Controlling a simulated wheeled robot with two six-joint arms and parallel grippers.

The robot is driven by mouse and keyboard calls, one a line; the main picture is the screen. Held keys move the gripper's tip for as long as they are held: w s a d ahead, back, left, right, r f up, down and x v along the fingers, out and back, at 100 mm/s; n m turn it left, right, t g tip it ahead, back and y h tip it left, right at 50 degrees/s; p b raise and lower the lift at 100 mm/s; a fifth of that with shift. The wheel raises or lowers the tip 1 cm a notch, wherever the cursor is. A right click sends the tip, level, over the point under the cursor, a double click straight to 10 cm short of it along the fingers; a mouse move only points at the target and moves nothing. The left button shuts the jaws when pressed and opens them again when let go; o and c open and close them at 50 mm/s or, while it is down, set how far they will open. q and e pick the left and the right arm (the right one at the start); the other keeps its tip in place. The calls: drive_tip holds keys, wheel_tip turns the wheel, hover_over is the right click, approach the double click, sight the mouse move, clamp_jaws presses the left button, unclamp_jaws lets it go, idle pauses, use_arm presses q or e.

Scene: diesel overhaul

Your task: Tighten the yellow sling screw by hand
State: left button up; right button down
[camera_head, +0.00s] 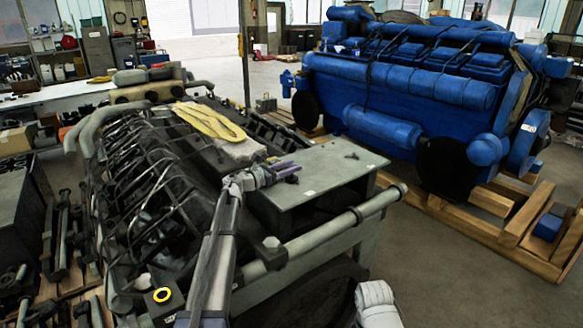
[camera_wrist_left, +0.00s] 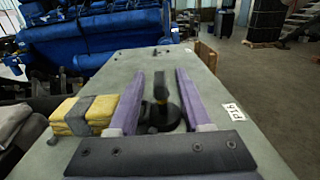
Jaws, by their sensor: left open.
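A yellow sling (camera_head: 210,121) lies folded over the dark engine (camera_head: 150,170) in the head view. A folded yellow strap with a grey band (camera_wrist_left: 85,113) is left of my gripper in the left wrist view. A dark upright screw with a round base (camera_wrist_left: 161,92) stands on the grey-green plate (camera_wrist_left: 235,135), between my left fingers. My left gripper (camera_head: 292,170) is open, its purple fingers (camera_wrist_left: 160,73) on either side of the screw. I cannot tell whether they touch it. My right gripper is not in view.
A small dark part (camera_head: 352,156) lies on the plate beyond my gripper. A thick grey pipe (camera_head: 325,230) runs along the engine's near side. A big blue engine (camera_head: 420,90) stands on a wooden pallet (camera_head: 455,228) at the back right. Open floor lies between.

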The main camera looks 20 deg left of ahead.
use_arm(q)
drive_tip(key=v, duration=0.7)
drive_tip(key=shift+a, duration=0.1)
